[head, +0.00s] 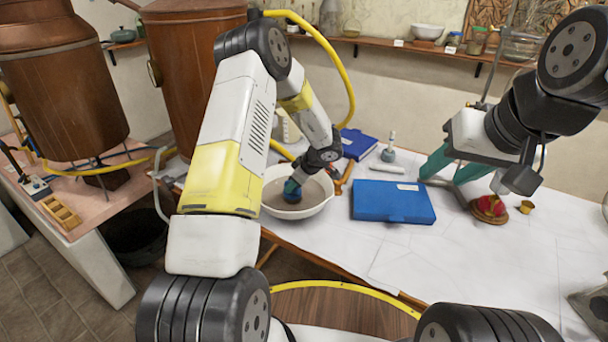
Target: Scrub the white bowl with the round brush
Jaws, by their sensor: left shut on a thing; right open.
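The white bowl (323,203) stands on the white-covered table, left of the large blue case, with its inside greyish. My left gripper (293,184) reaches down into the bowl and is shut on a small dark-blue rounded thing (292,196), which looks like the round brush. The fingers and arm hide most of it, and I cannot tell whether it touches the bowl's inside.
A blue case (393,202) lies right of the bowl, with a smaller blue box (357,143) behind. An orange-brown object (345,178) is beside the bowl's rim. A red thing (491,205) on a round wooden base and a small yellow cup (526,206) are at right.

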